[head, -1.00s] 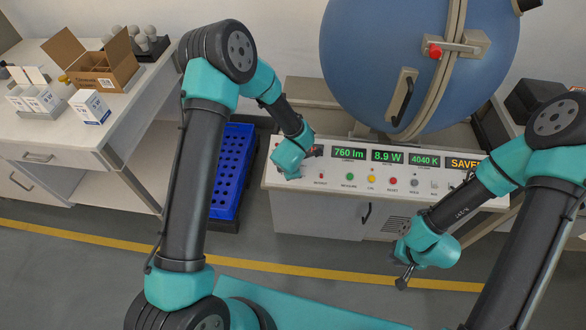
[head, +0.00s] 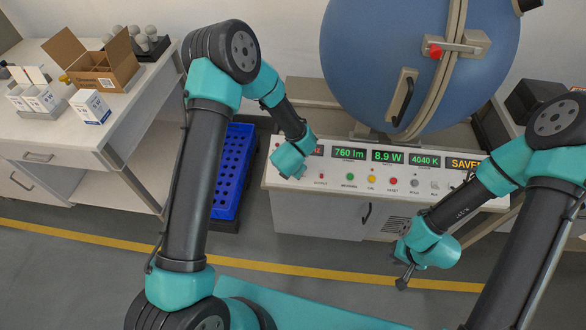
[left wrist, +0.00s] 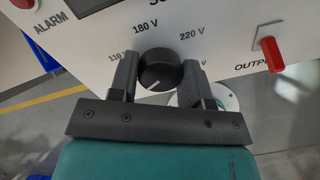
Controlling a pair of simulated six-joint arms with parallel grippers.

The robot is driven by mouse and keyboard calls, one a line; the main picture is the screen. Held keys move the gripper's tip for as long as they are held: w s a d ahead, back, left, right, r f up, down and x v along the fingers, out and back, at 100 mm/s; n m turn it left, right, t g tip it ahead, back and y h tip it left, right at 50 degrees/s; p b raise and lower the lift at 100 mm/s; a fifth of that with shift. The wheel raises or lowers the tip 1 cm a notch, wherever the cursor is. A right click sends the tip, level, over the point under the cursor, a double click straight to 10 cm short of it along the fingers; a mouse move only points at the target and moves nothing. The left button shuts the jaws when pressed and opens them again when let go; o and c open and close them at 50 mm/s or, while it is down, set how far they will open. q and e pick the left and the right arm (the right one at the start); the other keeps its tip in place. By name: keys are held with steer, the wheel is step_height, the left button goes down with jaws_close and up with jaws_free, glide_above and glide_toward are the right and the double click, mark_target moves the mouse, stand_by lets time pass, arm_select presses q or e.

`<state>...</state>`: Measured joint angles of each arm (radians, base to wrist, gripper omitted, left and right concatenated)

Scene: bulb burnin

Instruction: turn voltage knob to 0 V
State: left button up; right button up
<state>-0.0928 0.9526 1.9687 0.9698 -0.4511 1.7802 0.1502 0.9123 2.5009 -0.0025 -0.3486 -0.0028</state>
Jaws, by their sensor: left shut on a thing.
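The voltage knob (left wrist: 161,66) is round and black, on the white panel in the left wrist view. A white pointer line on it points to the lower left, below the 110 V mark. Labels for 110 V, 180 V and 220 V stand around it; a 0 V label is not visible. My left gripper (left wrist: 158,74) is shut on the knob, one finger on each side. In the head view my left wrist hides the knob. My right gripper (head: 404,280) hangs in front of the console, away from the knob; its jaw opening is unclear.
The console (head: 340,176) shows 760 lm, 8.9 W and 4040 K above a row of buttons. A red output switch (left wrist: 270,52) is right of the knob. A blue sphere (head: 375,55) stands behind. A blue crate (head: 230,170) is on the floor at left.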

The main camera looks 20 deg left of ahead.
stand_by(0.3)
arm_select(q)
steer(key=o, duration=0.9)
steer(key=v, duration=1.7)
steer(key=shift+s+r, duration=0.1)
steer(key=shift+r, duration=0.05)
